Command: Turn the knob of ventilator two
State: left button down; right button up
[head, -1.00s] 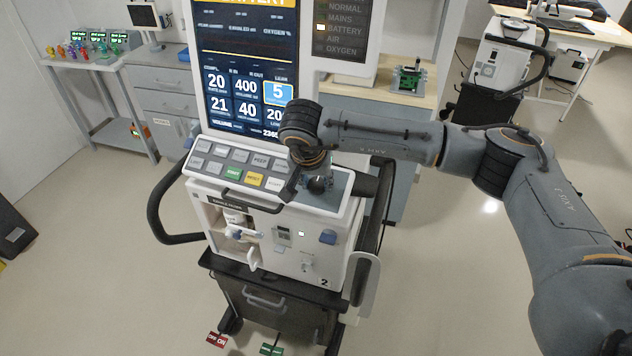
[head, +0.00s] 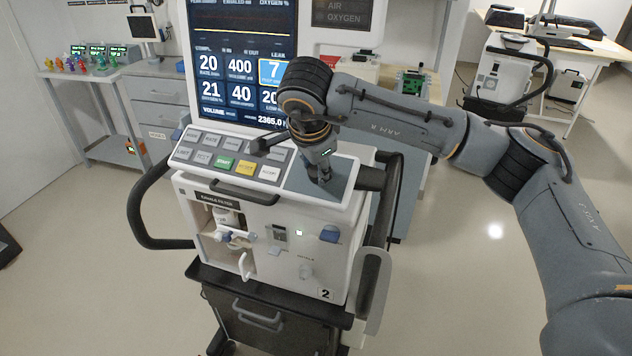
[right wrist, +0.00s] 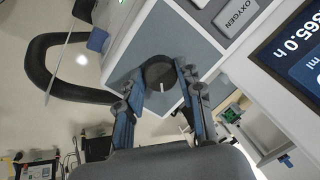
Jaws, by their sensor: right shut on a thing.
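Ventilator two (head: 262,270) stands in the middle of the head view, with a "2" at its lower right front. Its knob (right wrist: 158,73) is dark and round with a pale mark, set on a grey-blue panel (right wrist: 188,42). My right gripper (head: 322,178) reaches down onto this panel from above. In the right wrist view its two blue fingers stand on either side of the knob, and it is shut on it. The gripper mostly hides the knob in the head view. The screen (head: 240,65) shows a blue highlighted box reading 7. My left gripper is out of view.
A button panel (head: 228,157) lies left of my right gripper. Black side rails (head: 135,215) curve out from the ventilator. A side table with small coloured items (head: 85,66) stands far left, and another machine (head: 497,70) back right. Open floor lies around.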

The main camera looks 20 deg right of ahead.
jog(key=shift+f+m+b, duration=0.1)
jog(key=shift+m+b, duration=1.05)
jog(key=shift+m, duration=0.15)
jog(key=o, duration=1.2)
jog(key=shift+c, duration=0.2)
jog(key=v, duration=1.2)
jog(key=shift+s, duration=0.15)
jog(key=shift+a, duration=0.1)
jog(key=shift+f, duration=0.1)
